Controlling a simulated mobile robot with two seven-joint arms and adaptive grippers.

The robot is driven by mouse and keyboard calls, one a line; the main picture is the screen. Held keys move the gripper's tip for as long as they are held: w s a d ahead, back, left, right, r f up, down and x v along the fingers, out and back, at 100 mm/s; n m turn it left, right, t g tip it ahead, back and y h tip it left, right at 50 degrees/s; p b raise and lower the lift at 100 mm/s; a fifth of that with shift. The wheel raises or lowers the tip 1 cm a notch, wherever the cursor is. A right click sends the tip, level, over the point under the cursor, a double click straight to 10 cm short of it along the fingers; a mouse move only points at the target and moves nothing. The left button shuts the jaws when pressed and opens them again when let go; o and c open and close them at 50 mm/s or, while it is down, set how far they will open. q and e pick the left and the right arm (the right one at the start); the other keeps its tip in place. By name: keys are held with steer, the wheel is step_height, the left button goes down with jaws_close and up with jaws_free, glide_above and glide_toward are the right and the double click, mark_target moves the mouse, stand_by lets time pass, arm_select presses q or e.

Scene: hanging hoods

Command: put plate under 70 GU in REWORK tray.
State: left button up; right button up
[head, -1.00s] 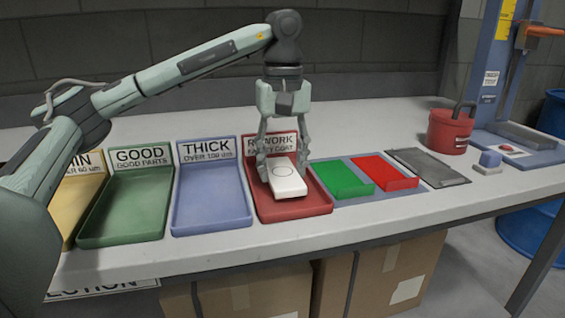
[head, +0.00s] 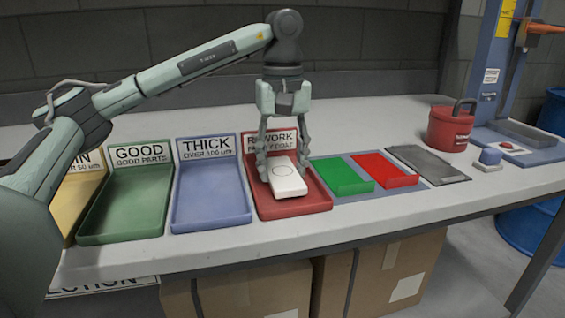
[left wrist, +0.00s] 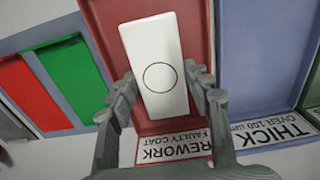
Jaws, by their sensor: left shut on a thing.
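A white plate (head: 286,179) with a thin circle drawn on it is in the red REWORK tray (head: 318,206), over the tray's floor. My left gripper (head: 282,162) is shut on the plate from above, near the tray's label end. In the left wrist view the plate (left wrist: 158,62) lies between the two fingers (left wrist: 158,95), within the outline of the red tray (left wrist: 101,14). I cannot tell whether the plate touches the tray floor. My right gripper is not in view.
Blue THICK (head: 247,220), green GOOD (head: 120,237) and yellow (head: 72,225) trays stand to the left, empty where visible. Green (head: 342,176) and red (head: 385,170) blocks, a grey plate (head: 428,166) and a red pot (head: 450,129) are to the right.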

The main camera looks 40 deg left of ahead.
arm_select(q)
steer(key=shift+f, duration=0.35)
steer(key=o, duration=1.4)
steer(key=shift+c, duration=0.2)
step_height(320, 180, up, 12)
